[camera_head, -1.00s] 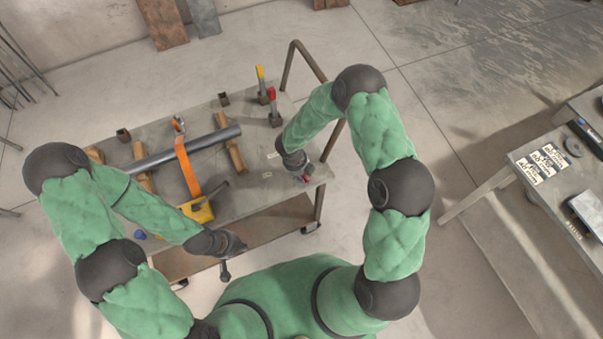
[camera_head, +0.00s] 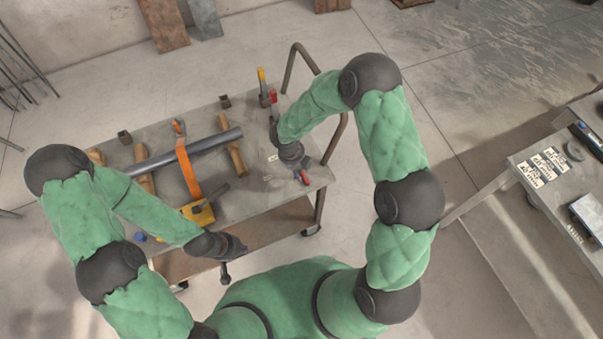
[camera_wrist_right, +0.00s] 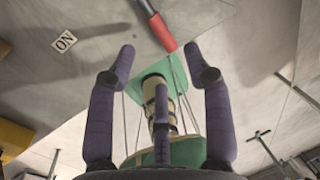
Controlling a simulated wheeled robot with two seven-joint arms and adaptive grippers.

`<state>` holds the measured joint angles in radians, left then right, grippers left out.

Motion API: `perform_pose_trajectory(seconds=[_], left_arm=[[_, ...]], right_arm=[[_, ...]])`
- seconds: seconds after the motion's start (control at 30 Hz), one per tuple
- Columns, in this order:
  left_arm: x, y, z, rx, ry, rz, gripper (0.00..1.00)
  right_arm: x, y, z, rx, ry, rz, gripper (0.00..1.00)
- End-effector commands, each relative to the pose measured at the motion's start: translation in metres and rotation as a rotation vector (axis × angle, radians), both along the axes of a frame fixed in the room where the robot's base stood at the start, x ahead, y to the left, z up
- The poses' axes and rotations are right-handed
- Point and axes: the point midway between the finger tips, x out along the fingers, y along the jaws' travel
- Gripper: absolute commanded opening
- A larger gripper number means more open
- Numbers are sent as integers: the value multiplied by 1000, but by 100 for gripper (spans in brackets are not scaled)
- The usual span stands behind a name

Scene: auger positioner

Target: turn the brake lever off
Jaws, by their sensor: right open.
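A lever with a red handle (camera_head: 304,177) is at the front right corner of the cart top. The right wrist view shows a red handle (camera_wrist_right: 162,31) on a metal rod, just beyond and between the fingertips. A white "ON" label (camera_wrist_right: 64,41) lies to its left. My right gripper (camera_wrist_right: 161,52) is open and empty, its fingers apart from the handle as far as I can tell. In the head view the right gripper (camera_head: 299,164) is just behind the red handle, partly hidden by its wrist. My left gripper (camera_head: 236,248) hangs by the cart's front edge; its fingers are unclear.
The cart (camera_head: 250,197) carries a grey pipe (camera_head: 205,143) on wooden blocks under an orange strap (camera_head: 187,168). A yellow ratchet body (camera_head: 201,213) is at the front. Yellow (camera_head: 261,74) and red (camera_head: 273,97) upright handles stand behind my right forearm. A second table (camera_head: 545,190) is far right.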

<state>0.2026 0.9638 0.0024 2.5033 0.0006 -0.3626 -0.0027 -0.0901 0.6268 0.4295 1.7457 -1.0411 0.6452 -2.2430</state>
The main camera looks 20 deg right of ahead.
Motion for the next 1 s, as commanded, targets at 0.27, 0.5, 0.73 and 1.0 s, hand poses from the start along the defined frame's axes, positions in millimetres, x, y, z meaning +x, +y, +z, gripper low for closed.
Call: perform_pose_trajectory(seconds=[0.27,0.5,0.73,1.0], left_arm=[[0,0,0,0,0,0,0],[0,0,0,0,0,0,0],[0,0,0,0,0,0,0],[0,0,0,0,0,0,0]], right_arm=[[-1,8,40,0,-2,1,51],[-1,10,48,1,0,0,51],[-1,10,48,1,0,0,51],[-2,10,47,3,0,-5,51]])
